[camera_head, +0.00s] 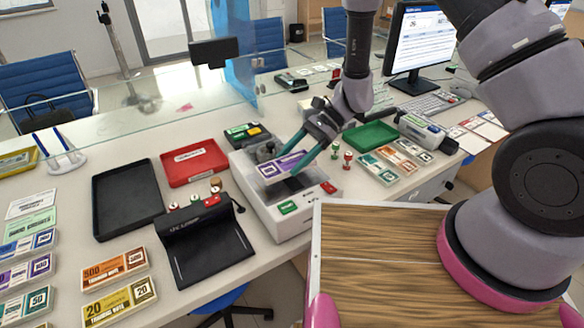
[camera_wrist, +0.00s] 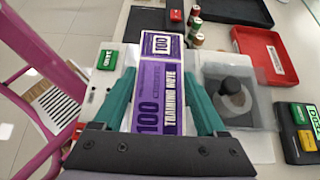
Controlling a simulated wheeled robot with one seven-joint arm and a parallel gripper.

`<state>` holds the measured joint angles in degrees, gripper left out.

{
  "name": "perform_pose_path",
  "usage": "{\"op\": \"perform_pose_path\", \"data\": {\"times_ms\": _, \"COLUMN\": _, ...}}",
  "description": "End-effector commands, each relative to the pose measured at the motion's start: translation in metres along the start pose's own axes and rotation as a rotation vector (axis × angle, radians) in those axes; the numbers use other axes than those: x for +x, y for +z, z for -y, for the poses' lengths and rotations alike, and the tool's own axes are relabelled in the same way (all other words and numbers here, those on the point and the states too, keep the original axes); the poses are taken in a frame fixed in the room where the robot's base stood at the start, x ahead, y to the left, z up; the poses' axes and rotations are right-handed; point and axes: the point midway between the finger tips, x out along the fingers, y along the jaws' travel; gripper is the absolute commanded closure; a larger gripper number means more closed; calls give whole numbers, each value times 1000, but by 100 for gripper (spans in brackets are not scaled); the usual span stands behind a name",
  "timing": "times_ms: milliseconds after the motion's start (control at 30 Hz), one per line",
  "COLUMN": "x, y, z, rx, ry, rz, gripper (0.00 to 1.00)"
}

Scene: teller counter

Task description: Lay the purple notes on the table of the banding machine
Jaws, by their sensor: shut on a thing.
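The purple notes (camera_head: 280,166), a flat pack marked 100, are between the teal fingers of my gripper (camera_head: 299,158). In the wrist view the notes (camera_wrist: 160,98) lie lengthwise between both fingers of my gripper (camera_wrist: 160,80), which is shut on them. The banding machine (camera_head: 255,200) is a white box with a green button (camera_head: 288,207) and a red button (camera_head: 328,187) on its front part. The notes are over its top, tilted in the head view. I cannot tell whether they touch the machine's table, which they and my fingers partly hide.
A red tray (camera_head: 194,163) and a black tray (camera_head: 127,200) lie left of the machine; a green tray (camera_head: 370,136) lies right. Small stamps (camera_head: 347,158) stand beside it. A glass screen (camera_head: 130,95) runs behind.

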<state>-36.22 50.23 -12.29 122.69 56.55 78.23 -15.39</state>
Motion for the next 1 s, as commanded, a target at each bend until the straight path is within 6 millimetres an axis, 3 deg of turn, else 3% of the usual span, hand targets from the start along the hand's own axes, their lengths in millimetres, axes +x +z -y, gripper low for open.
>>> {"op": "perform_pose_path", "data": {"times_ms": 200, "x": 16, "y": -23, "z": -1, "rx": 2, "ry": 2, "rz": 0, "gripper": 94}}
{"op": "perform_pose_path", "data": {"times_ms": 567, "x": 18, "y": -26, "z": 0, "rx": 1, "ry": 1, "rz": 0, "gripper": 94}}
{"op": "perform_pose_path", "data": {"times_ms": 600, "x": 18, "y": -26, "z": 0, "rx": 0, "ry": 1, "rz": 0, "gripper": 18}}
{"op": "perform_pose_path", "data": {"times_ms": 633, "x": 18, "y": -26, "z": 0, "rx": 0, "ry": 1, "rz": 0, "gripper": 7}}
{"op": "perform_pose_path", "data": {"times_ms": 667, "x": 18, "y": -26, "z": 0, "rx": 0, "ry": 1, "rz": 0, "gripper": 0}}
{"op": "perform_pose_path", "data": {"times_ms": 1000, "x": 12, "y": -24, "z": 0, "rx": 1, "ry": 0, "rz": 0, "gripper": 0}}
